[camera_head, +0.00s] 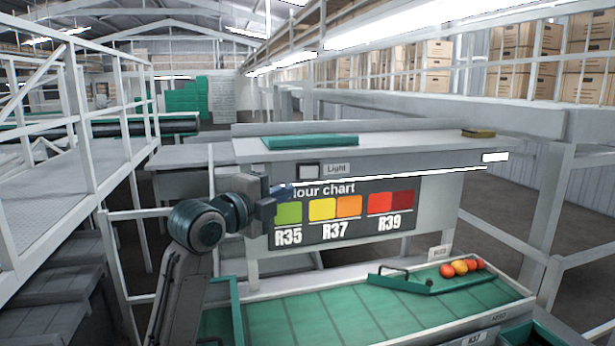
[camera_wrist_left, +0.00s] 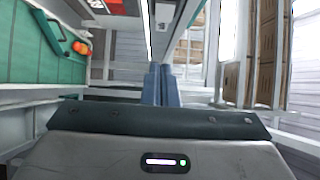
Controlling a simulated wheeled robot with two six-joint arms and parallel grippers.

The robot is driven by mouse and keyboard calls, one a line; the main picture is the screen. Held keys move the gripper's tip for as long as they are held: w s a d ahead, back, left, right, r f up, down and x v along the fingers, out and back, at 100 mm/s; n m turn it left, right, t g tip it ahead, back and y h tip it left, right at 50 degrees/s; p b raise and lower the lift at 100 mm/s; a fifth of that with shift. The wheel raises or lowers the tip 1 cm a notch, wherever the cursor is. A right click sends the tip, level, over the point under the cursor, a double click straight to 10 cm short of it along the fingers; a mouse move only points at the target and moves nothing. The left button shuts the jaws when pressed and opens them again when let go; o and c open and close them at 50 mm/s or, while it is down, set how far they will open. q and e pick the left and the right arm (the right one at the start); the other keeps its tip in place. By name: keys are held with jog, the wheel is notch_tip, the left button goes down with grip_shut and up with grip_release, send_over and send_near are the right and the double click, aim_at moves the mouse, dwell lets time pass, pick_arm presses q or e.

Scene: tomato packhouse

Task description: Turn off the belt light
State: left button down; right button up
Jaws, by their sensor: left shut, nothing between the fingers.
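The light switch (camera_head: 309,171) is a pale square rocker in a dark frame on the fascia under the shelf, left of a grey "Light" label (camera_head: 337,168). The belt light (camera_head: 430,172) is a thin strip under the shelf and glows white; it also shows lit in the left wrist view (camera_wrist_left: 148,32). My left gripper (camera_head: 282,195) is shut and empty, in front of the chart's upper left corner, below and left of the switch and covering part of the title. Its blue fingers show together in the left wrist view (camera_wrist_left: 160,84). My right gripper is not in view.
The colour chart board (camera_head: 345,228) hangs below the shelf (camera_head: 380,147). A green sorting belt (camera_head: 345,318) lies under it, with several tomatoes (camera_head: 460,267) and a green diverter bar (camera_head: 400,283). White railings (camera_head: 75,110) stand at the left.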

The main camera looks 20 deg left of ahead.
aim_at(308, 178)
pick_arm(q)
jog(key=p+x, duration=0.1)
jog(key=x, duration=0.2)
jog(key=a+p+x, duration=0.1)
jog(key=p+x, duration=0.1)
jog(key=x, duration=0.2)
jog(key=p+x, duration=0.2)
jog(key=x, duration=0.1)
jog(key=shift+w+a+r, duration=0.2)
jog(key=shift+w+a, duration=0.05)
jog(key=shift+w, duration=0.3)
jog(key=shift+w+a+f+p, duration=0.15)
jog(key=shift+w+a+p, duration=0.2)
jog(key=shift+w+a, duration=0.1)
jog(key=shift+d, duration=0.1)
jog(key=shift+d, duration=0.1)
